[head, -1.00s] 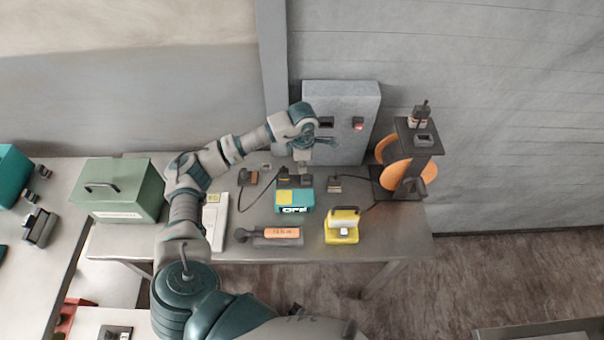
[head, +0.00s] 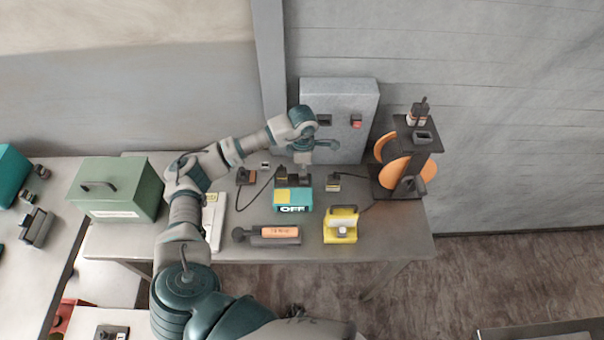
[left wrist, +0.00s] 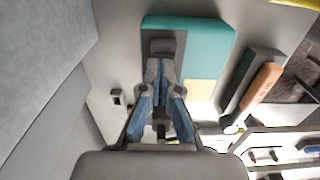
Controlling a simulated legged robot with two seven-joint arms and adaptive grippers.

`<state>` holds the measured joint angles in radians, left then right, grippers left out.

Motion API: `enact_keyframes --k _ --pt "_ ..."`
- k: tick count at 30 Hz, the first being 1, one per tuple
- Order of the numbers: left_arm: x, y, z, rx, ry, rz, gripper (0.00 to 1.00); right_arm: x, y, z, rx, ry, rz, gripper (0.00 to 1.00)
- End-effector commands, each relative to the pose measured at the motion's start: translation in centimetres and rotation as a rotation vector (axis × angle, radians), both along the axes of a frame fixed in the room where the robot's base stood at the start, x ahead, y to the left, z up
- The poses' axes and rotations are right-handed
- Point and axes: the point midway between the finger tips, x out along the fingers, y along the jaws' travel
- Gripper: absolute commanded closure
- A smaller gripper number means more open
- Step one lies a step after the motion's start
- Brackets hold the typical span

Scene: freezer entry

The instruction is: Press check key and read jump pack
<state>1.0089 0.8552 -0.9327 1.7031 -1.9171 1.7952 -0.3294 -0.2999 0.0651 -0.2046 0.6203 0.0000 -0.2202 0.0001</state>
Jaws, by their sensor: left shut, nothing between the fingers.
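The jump pack (head: 293,196) is a teal box with a yellow patch on the bench, and its front display reads "OFF". It also shows in the left wrist view as a teal slab (left wrist: 212,42) with a dark block (left wrist: 165,47) on it, which may be the check key. My left gripper (head: 304,176) is shut and empty, pointing down at the pack's rear dark part. In the left wrist view its fingertips (left wrist: 161,66) are at the dark block; I cannot tell whether they touch it. My right gripper is not in view.
A black stand with orange discs (head: 412,171) is at right. A yellow device (head: 341,226), an orange-labelled tool (head: 273,235) and a green case (head: 114,190) share the bench. Cables lie beside the pack.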

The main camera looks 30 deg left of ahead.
Motion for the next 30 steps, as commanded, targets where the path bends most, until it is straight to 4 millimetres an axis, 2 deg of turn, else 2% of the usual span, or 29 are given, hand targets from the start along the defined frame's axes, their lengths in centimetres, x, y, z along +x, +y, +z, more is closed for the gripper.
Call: enact_keyframes --k 14,19,25,30 --pt "0.0 0.5 -0.8 -0.005 0.000 -0.001 1.00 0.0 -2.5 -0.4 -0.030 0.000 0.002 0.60" --pt "0.0 0.5 0.5 -0.005 -0.001 0.000 1.00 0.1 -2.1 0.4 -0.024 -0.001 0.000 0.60" --pt "0.0 0.3 2.8 -0.004 0.000 -0.001 1.00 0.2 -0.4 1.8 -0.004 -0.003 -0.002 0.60" --pt "0.0 0.1 4.3 -0.002 -0.001 -0.002 1.00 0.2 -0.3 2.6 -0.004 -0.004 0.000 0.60"
